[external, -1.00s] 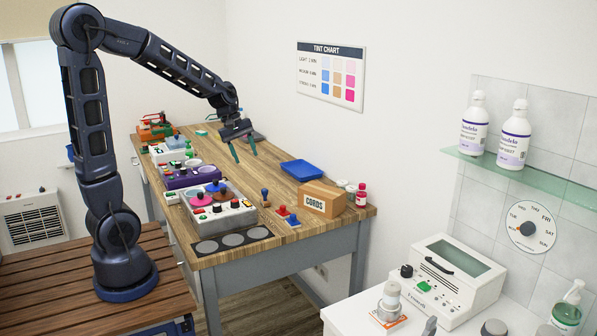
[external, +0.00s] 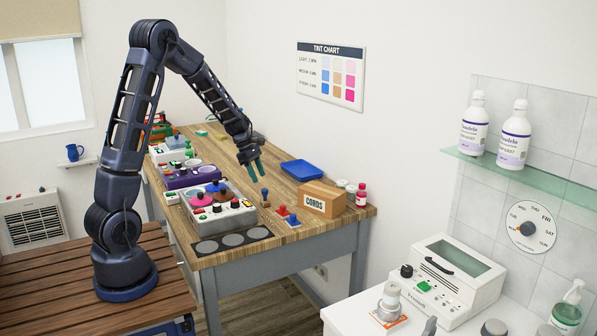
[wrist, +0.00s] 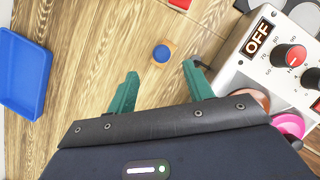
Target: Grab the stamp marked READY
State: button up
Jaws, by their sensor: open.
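A stamp with a blue knob and wooden base (external: 265,197) stands upright on the wooden table. In the wrist view the same blue-knobbed stamp (wrist: 162,53) shows from above, just beyond the gap between my fingertips. A red stamp-like piece (external: 282,211) and a blue one (external: 293,220) stand closer to the table's near end. I cannot read READY on any of them. My gripper (external: 256,167), with green fingers, is open and empty above the table, higher than the blue-knobbed stamp. In the wrist view its fingers (wrist: 160,72) are spread apart.
The white control box (wrist: 262,60) marked OFF stands close to the right finger. A blue tray (wrist: 20,75) lies to the left. A CORDS box (external: 322,200) stands right of the stamps. Bare tabletop surrounds the blue-knobbed stamp.

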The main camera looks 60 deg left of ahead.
aim_at(265, 197)
jog(key=x, duration=0.9)
jog(key=shift+s, duration=0.1)
jog(key=c, duration=1.1)
jog(key=shift+r, duration=0.1)
